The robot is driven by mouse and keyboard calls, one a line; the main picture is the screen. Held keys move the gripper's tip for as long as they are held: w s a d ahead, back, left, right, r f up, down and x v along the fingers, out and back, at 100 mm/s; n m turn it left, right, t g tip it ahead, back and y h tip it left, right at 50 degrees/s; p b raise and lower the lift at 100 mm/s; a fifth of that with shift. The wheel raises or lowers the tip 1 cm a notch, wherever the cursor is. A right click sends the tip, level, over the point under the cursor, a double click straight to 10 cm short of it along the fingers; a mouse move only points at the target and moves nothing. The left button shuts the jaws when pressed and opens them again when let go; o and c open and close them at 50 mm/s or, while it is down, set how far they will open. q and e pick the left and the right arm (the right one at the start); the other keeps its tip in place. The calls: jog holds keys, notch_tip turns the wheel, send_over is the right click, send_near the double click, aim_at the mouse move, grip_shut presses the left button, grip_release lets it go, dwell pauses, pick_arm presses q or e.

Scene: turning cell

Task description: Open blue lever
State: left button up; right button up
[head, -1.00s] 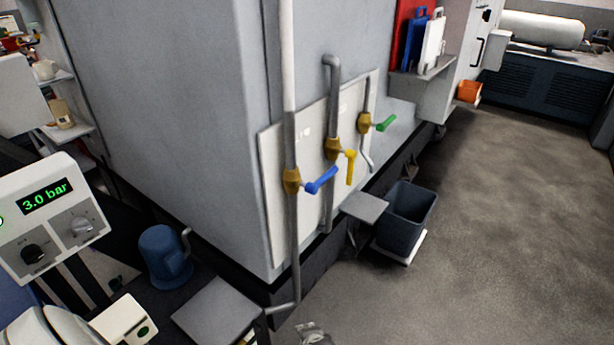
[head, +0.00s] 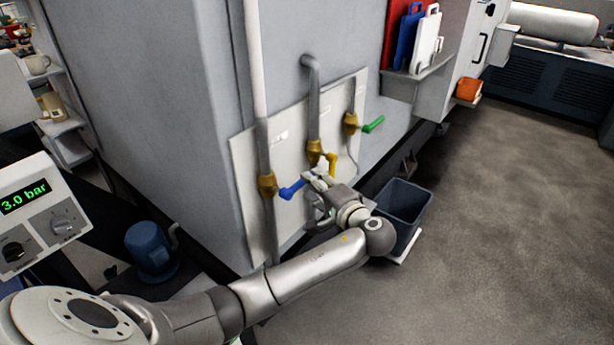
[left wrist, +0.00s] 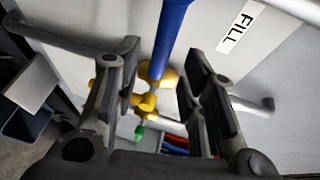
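The blue lever (head: 292,190) sticks out sideways to the right from a brass valve (head: 267,184) on the left vertical pipe. My left gripper (head: 316,178) is just right of the blue lever's free end, in front of the panel. In the left wrist view the gripper (left wrist: 160,58) is open, its two fingers apart. The blue lever (left wrist: 171,30) shows in the gap between them there, with room on both sides; I cannot tell its depth relative to the fingertips. My right gripper is not in view.
A dark bin (head: 402,205) stands on the floor to the right. The floor right of it is clear.

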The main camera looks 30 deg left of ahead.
pick_arm(q)
jog(key=shift+x, duration=2.3)
jog(key=shift+c, duration=0.2)
grip_shut()
